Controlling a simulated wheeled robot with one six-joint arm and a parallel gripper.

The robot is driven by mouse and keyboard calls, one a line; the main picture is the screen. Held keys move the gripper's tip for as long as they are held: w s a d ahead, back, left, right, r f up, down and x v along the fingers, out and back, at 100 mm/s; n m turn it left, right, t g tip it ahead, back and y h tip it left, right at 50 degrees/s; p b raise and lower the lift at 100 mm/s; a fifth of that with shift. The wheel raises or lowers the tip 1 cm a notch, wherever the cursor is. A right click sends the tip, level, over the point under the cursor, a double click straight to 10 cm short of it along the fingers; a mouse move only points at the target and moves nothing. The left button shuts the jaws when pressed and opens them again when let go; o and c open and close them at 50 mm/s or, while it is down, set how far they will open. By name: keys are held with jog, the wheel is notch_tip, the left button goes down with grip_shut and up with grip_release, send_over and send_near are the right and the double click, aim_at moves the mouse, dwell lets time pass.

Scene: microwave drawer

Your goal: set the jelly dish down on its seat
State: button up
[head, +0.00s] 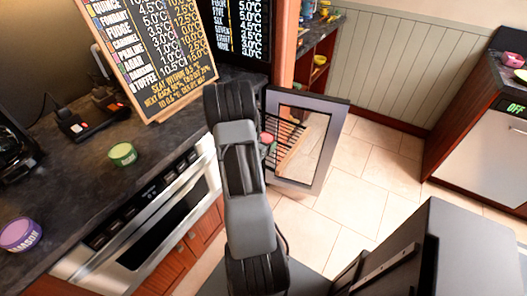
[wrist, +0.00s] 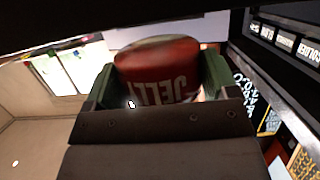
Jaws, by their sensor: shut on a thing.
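The jelly dish (wrist: 160,62) is a round red tub with a white "JELLY" label, upside down in the wrist view. My gripper (wrist: 160,78) is shut on it, with a green finger on each side. In the head view, a small reddish patch (head: 267,138) beside my arm looks like the same dish; my arm hides most of my gripper there. A grey door with a glass panel (head: 318,128) stands open just right of it, with dark rack bars showing. I cannot make out the dish's seat in either view.
A green tub (head: 122,154) and a purple tub (head: 21,234) stand on the dark counter (head: 75,180) at left. A chalkboard (head: 155,50) lists foods and temperatures. A steel-fronted drawer appliance (head: 150,225) is below. Tiled floor (head: 365,190) is clear right of the open door.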

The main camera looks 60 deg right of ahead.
jog(key=shift+w+d+f+b, duration=0.1)
jog(key=shift+d+f+b, duration=0.1)
jog(key=shift+f+b, duration=0.65)
jog(key=shift+w+d+f+b, duration=0.15)
jog(key=shift+f+b, duration=0.3)
jog(key=shift+f, duration=0.65)
jog(key=shift+s+f, duration=0.1)
jog(key=shift+f, duration=0.05)
jog(key=o, duration=1)
jog(key=shift+r, duration=0.2)
jog(key=v, duration=1.2)
